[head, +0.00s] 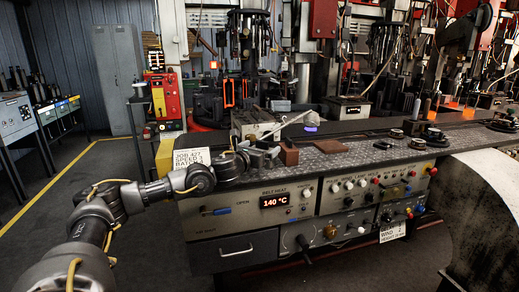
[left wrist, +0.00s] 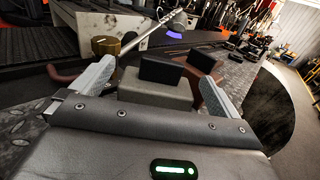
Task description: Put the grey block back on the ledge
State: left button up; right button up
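The grey block (left wrist: 155,90), with a dark upper part, sits in the left wrist view between and just beyond the fingers of my left gripper (left wrist: 160,80). The fingers are spread apart, with a gap seen at the block's right side; whether the left finger touches it I cannot tell. In the head view my left gripper (head: 244,156) is low over the metal worktop, left of a brown block (head: 289,154); the grey block is hard to make out there. Which surface is the ledge is not clear. My right gripper is not in view.
A grey metal machine body (head: 256,124) stands behind the gripper. A brass cylinder (left wrist: 105,45) stands beyond the left finger.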

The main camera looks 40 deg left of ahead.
pick_arm(q)
jog(key=shift+s, duration=0.3)
jog(key=s, duration=0.3)
jog(key=s+d+b, duration=0.1)
jog(key=s, duration=0.2)
jog(key=s+d+b, duration=0.1)
jog(key=s, duration=0.3)
jog(key=shift+s, duration=0.1)
jog(key=shift+s+d, duration=0.1)
jog(key=shift+s, duration=0.45)
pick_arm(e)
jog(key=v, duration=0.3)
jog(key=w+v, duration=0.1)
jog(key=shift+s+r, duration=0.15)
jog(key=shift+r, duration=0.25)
